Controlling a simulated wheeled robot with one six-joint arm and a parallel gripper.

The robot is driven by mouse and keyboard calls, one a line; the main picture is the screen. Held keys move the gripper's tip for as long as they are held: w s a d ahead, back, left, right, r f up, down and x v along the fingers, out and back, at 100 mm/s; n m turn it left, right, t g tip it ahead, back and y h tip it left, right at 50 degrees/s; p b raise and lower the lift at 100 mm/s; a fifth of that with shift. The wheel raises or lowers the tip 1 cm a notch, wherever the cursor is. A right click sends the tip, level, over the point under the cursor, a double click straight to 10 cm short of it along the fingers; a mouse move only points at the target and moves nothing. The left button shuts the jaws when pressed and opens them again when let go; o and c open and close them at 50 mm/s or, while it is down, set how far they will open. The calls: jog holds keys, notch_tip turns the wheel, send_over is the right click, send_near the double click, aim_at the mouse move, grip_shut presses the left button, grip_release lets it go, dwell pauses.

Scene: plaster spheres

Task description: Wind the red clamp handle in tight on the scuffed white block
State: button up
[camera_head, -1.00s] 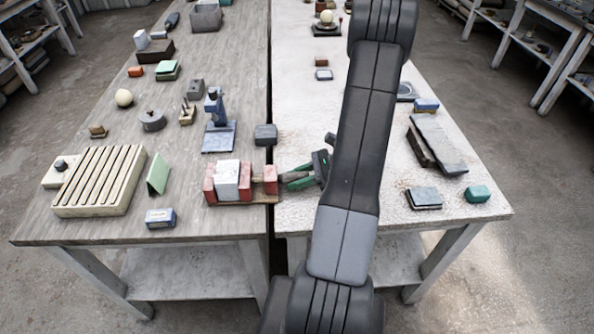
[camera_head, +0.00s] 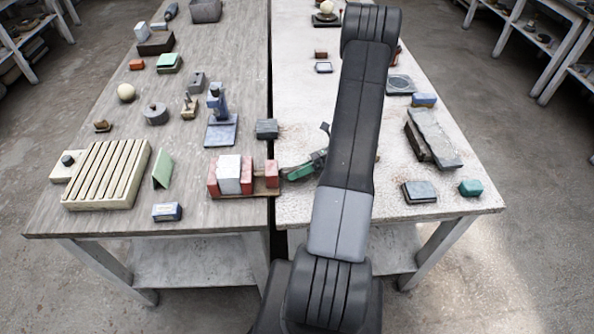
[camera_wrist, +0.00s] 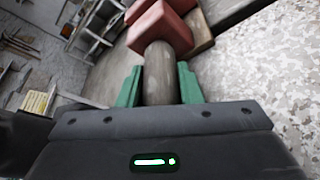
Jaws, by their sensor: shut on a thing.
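The clamp (camera_head: 271,174) has several red blocks on a brown base at the near edge of the left table. The white block (camera_head: 229,175) stands between two of its red jaws, with no clear gap visible. A grey-brown round handle (camera_wrist: 160,70) runs out from a red block (camera_wrist: 160,27) in the wrist view; the handle itself does not look red. My gripper (camera_head: 297,170) is shut on this handle, its green fingers on either side in the wrist view (camera_wrist: 159,84). The white block is not visible in the wrist view, and its scuffs are too small to tell.
A blue stand (camera_head: 220,130) and a dark grey block (camera_head: 266,129) stand behind the clamp. A slatted cream rack (camera_head: 105,176), a green wedge (camera_head: 163,170) and a blue-white box (camera_head: 167,212) lie left. A narrow gap separates the two tables.

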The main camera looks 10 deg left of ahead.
dwell(0.4)
jog(key=o, duration=1)
jog(key=b+v, duration=0.3)
jog(key=v, duration=1.1)
jog(key=shift+f, duration=0.1)
